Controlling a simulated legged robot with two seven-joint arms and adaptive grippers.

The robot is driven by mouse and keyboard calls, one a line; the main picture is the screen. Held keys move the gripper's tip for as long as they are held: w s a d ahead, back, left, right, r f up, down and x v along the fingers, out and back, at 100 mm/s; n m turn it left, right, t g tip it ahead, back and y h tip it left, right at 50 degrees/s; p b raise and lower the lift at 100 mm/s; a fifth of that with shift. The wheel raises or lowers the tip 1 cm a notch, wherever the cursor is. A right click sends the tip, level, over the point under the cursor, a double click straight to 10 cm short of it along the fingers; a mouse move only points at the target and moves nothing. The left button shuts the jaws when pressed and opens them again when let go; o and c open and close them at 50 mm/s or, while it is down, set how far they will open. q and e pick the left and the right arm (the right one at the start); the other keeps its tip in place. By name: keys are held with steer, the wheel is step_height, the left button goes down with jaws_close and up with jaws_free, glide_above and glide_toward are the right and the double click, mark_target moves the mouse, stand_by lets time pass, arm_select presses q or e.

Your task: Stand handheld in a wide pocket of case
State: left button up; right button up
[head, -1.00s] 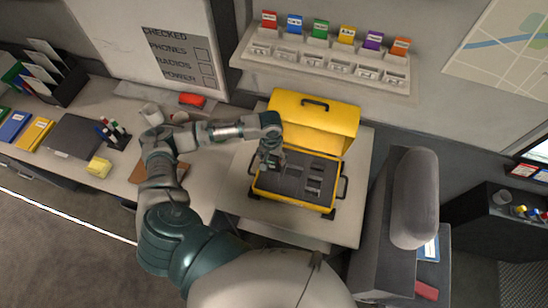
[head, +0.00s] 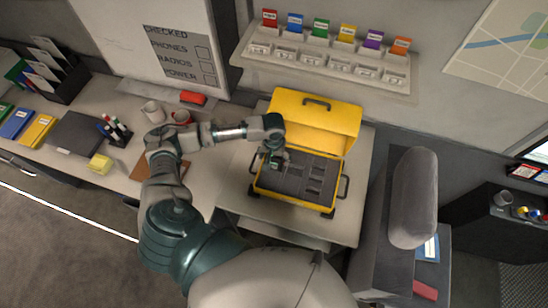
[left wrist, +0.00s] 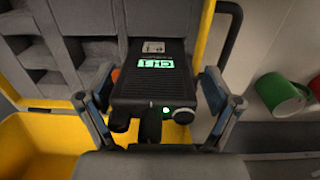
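The yellow case (head: 333,208) stands open on the table, its lid raised at the back. Its grey insert (head: 285,180) has pockets of different widths, the narrower ones at the right. My left gripper (head: 273,158) is over the case's left part. My right gripper is not in view.
A shelf of coloured tags (head: 325,65) hangs behind the case. A grey chair (head: 413,200) stands close at the right. Mugs (head: 152,112), a pen holder (head: 115,132) and folders (head: 38,130) occupy the left desk. A green mug (left wrist: 278,93) shows beside the case.

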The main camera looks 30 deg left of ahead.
arm_select(q)
steer(key=shift+d, duration=0.35)
steer(key=r, duration=1.1)
steer(key=shift+a+r, duration=0.1)
steer(key=shift+a, duration=0.1)
steer(key=shift+d+r, duration=0.15)
steer(key=shift+r, duration=0.25)
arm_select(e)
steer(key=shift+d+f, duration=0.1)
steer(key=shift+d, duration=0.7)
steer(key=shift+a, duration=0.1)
arm_select(q)
steer(key=shift+f, duration=0.1)
